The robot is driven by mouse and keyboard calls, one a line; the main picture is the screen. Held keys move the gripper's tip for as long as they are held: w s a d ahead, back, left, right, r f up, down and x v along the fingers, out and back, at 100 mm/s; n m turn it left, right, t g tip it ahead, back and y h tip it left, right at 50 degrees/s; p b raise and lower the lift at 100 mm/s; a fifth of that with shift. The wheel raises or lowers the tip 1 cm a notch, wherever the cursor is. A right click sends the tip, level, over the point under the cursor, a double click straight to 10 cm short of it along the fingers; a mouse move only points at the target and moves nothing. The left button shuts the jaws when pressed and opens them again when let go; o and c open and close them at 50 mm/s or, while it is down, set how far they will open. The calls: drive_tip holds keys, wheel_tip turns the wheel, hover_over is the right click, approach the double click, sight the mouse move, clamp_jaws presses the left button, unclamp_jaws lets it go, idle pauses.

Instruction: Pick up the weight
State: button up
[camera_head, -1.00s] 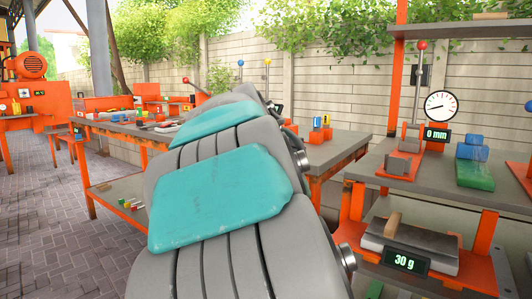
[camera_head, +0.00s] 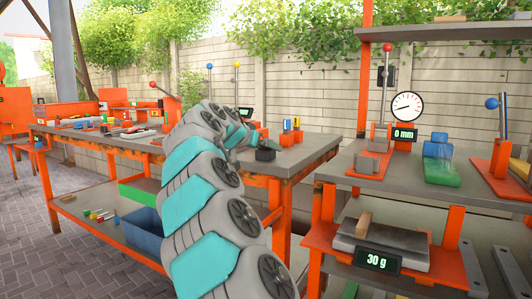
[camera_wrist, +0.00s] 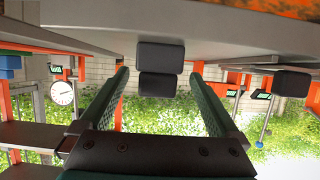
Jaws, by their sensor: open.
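A dark block, apparently the weight, stands on the grey top of the middle table in the head view (camera_head: 265,155), near the table's front edge. In the wrist view, which looks upside down, two dark block shapes line up: one against the grey tabletop (camera_wrist: 160,55) and one just below it in the picture (camera_wrist: 157,84). I cannot tell if they are one piece. My gripper (camera_wrist: 160,76) is open, its two green fingers on either side of these shapes, with gaps on both sides. In the head view my arm reaches over the table, and the fingers are small.
Another dark block (camera_wrist: 292,82) shows at the right of the wrist view. Small orange stands (camera_head: 291,137) are behind the weight. A blue bin (camera_head: 142,228) sits on the lower shelf.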

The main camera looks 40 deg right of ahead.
sight(270, 150)
drive_tip(key=x, duration=0.4)
drive_tip(key=shift+s+d+f, duration=0.1)
drive_tip(key=shift+d+f, duration=0.1)
drive_tip(key=shift+f, duration=0.1)
clamp_jaws()
idle(0.6)
